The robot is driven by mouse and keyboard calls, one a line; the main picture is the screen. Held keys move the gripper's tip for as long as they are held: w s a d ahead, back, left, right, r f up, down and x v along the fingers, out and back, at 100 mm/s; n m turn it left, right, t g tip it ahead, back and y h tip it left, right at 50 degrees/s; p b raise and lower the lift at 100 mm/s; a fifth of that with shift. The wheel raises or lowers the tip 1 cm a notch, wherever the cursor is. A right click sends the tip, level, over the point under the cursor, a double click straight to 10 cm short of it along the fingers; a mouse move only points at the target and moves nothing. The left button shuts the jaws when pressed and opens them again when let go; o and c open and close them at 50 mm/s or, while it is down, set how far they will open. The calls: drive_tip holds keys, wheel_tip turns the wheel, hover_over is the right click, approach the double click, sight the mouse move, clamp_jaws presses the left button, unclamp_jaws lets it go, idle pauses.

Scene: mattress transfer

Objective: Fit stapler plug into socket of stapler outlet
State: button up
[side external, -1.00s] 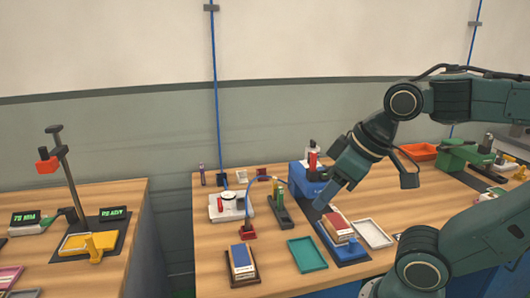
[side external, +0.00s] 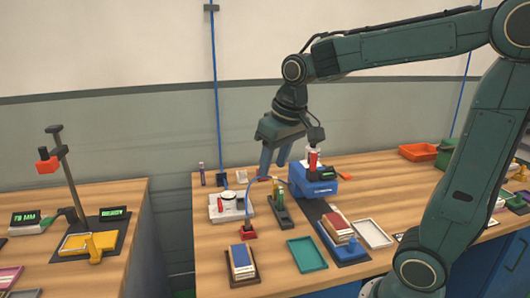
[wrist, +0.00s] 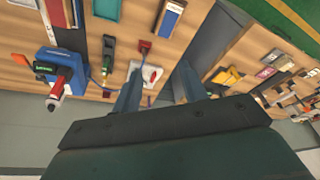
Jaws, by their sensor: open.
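The blue stapler machine (side external: 318,182) stands near the middle of the right bench, with a red-and-white bottle-like part on top. It also shows at the left of the wrist view (wrist: 60,65). A thin blue cable (side external: 249,208) runs between the stapler's side and a small red block (side external: 249,235) on the bench. The red block also shows in the wrist view (wrist: 145,46). I cannot tell whether this block is the plug or the outlet. My gripper (side external: 273,170) is open and empty, pointing down above the bench left of the stapler, close to the cable. Its fingers partly hide the area behind.
A white plate with a round part (side external: 220,214) lies left of the cable. A green stapler-like tool (side external: 281,212), a teal tray (side external: 307,254), a book stack (side external: 242,261) and a pale tray (side external: 371,234) lie around. A blue pole (side external: 217,110) rises behind. A gap separates the left bench.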

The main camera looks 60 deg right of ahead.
drive_tip(key=w+d+f+m+g, duration=0.2)
drive_tip(key=w+d+f, duration=0.35)
drive_tip(key=w, duration=0.45)
drive_tip(key=m+g, duration=0.1)
approach(247, 216)
drive_tip(key=shift+w+d+f, duration=0.1)
drive_tip(key=shift+d+f, duration=0.05)
drive_tip(key=shift+f, duration=2.35)
drive_tip(key=shift+f, duration=2.6)
clamp_jaws()
